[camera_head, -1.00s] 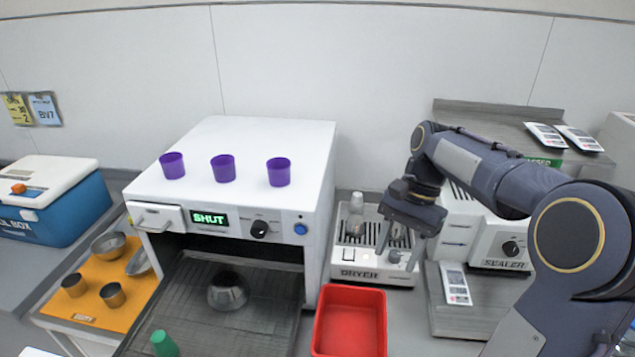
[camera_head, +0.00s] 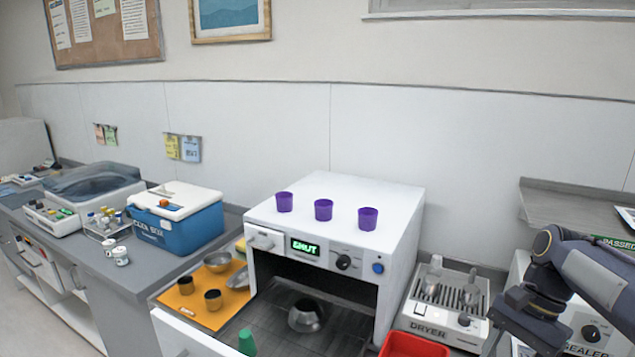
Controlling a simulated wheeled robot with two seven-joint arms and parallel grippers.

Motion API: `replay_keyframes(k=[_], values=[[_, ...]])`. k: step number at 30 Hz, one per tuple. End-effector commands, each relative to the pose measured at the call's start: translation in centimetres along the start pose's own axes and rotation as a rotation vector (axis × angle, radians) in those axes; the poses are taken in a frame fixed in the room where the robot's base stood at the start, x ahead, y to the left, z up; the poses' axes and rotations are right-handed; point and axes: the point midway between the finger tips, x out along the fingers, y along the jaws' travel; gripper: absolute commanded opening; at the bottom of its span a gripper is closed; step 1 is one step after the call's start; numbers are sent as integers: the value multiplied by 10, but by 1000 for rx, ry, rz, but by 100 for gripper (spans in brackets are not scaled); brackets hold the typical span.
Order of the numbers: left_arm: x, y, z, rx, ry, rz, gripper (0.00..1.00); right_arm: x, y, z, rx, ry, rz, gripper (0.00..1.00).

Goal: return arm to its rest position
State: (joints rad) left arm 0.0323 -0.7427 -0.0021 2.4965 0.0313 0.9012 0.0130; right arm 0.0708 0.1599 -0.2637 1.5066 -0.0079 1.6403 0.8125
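My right arm comes in from the right edge. Its dark gripper (camera_head: 528,322) hangs just right of the dryer (camera_head: 440,315), in front of the sealer (camera_head: 590,330). Its fingertips do not show clearly, so I cannot tell whether it is open or shut, and no held object shows. My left gripper is not in view.
A white oven-like unit (camera_head: 285,243) reading "SHUT" bears purple cups (camera_head: 323,210) on top. A metal bowl (camera_head: 305,316) and a green cup (camera_head: 247,342) are at its open front. A red tray (camera_head: 414,346) sits before the dryer. A blue cool box (camera_head: 185,232) stands left.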

Motion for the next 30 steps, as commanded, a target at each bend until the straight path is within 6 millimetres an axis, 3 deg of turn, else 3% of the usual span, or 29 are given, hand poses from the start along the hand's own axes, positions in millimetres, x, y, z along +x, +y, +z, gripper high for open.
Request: replay_keyframes(k=[11,17,23,30], values=[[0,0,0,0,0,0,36,8,14,29,-185,50,-104,50],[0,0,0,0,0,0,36,20,25,56,-358,115,-190,50],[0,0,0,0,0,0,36,46,43,95,-616,245,-297,50],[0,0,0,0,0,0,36,98,64,137,-956,486,-385,50]])
